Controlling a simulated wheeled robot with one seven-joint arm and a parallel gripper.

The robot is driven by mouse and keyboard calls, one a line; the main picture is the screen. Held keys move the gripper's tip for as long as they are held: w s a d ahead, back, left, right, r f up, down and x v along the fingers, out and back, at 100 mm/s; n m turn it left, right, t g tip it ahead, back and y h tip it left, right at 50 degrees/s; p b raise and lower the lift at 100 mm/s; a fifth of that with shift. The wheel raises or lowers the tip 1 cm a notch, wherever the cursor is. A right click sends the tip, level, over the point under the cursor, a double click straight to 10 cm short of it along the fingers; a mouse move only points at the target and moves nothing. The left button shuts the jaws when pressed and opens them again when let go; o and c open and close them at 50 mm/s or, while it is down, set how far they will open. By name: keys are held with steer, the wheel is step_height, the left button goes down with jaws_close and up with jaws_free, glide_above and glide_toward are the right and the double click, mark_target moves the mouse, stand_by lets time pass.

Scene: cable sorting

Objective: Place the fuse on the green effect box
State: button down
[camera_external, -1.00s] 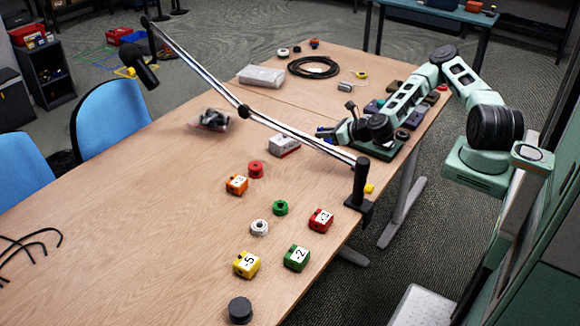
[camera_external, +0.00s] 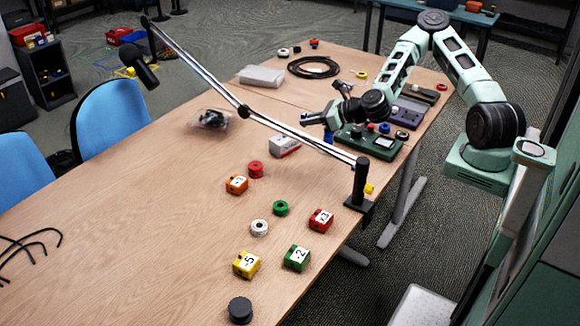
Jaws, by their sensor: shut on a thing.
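The green effect box (camera_external: 371,147) lies near the right edge of the table, with coloured knobs on its top. My gripper (camera_external: 326,127) is above the table to the left of the box and apart from it. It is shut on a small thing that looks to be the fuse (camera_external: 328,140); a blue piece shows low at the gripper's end. The fuse's outline is too small to make out, and the fingers are hard to separate from it.
A microphone boom (camera_external: 243,111) crosses low in front, from its stand (camera_external: 360,185). A white box (camera_external: 284,146) lies just left of my gripper. A purple box (camera_external: 405,117) sits behind the green one.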

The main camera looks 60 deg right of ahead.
steer(key=s+a+n+g+y+p, duration=0.1)
steer(key=s+a+n+y, duration=0.35)
steer(key=a, duration=1.05)
steer(key=n+g+y+p, duration=0.1)
steer(key=g+p, duration=0.1)
glide_above(304, 253)
step_height(304, 253, down, 16)
steer(key=shift+f, duration=0.2)
steer(key=shift+y, duration=0.25)
steer(key=shift+f, duration=2.05)
steer(key=shift+f, duration=0.2)
steer(key=c, duration=1.4)
jaws_free()
steer(key=shift+r, duration=0.15)
